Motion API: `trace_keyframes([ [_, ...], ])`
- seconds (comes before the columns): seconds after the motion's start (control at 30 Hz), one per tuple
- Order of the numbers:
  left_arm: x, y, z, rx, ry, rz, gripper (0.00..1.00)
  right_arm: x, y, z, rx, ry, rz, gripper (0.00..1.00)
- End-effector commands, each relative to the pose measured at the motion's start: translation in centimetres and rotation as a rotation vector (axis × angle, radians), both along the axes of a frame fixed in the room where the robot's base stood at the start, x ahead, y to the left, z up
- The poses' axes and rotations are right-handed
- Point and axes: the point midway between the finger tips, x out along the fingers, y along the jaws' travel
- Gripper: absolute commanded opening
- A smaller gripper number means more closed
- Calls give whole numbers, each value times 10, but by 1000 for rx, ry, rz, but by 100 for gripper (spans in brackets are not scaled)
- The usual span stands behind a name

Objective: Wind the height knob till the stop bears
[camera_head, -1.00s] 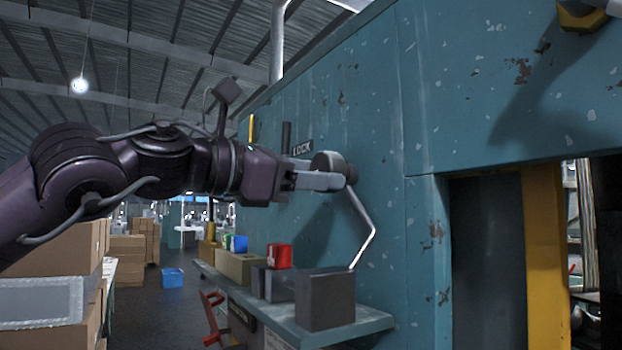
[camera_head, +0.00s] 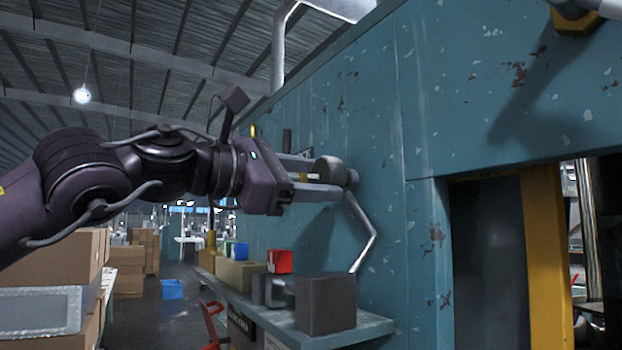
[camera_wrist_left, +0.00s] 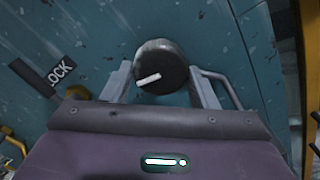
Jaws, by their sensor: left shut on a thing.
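The height knob (camera_head: 330,171) is a dark round knob on the teal machine wall. In the left wrist view the knob (camera_wrist_left: 161,68) shows a pale index mark, slanted, on its face. My left gripper (camera_head: 322,178) reaches in from the left and is shut on the knob, one finger on each side. In the left wrist view its fingers (camera_wrist_left: 160,82) flank the knob. The stop cannot be made out for certain. My right gripper is not in view.
A LOCK label with a dark lever (camera_wrist_left: 38,82) is left of the knob. A bent metal rod (camera_head: 372,235) hangs below it. A shelf (camera_head: 375,325) carries a grey block (camera_head: 326,303) and a red box (camera_head: 280,261). A yellow post (camera_head: 545,260) edges the opening at right.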

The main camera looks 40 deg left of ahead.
Motion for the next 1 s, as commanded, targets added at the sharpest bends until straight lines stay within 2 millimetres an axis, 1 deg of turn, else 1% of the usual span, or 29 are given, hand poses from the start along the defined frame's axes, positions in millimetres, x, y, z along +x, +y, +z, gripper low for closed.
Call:
trace_keyframes([
  [0.07, 0, 0, 0, 0, 0, 0, 31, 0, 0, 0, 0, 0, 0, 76],
  [0.1, 0, 0, 0, 0, 0, 0, 57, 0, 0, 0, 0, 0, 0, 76],
  [0.23, 0, 0, 0, -1, 0, 0, 74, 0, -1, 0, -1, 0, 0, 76],
  [0.47, 0, 0, 0, -1, 0, 0, 75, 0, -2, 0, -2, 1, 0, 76],
  [0.57, -4, 1, -1, -1, -1, 0, 75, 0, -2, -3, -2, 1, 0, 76],
  [0.67, -14, 6, -2, -1, -3, 1, 75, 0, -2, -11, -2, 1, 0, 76],
  [0.8, -38, 15, -3, -2, -5, 2, 75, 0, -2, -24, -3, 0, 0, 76],
  [0.9, -53, 21, -3, -1, -4, 0, 75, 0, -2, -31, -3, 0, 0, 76],
  [1.0, -64, 27, -2, -1, -2, 2, 75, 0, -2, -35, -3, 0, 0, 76],
])
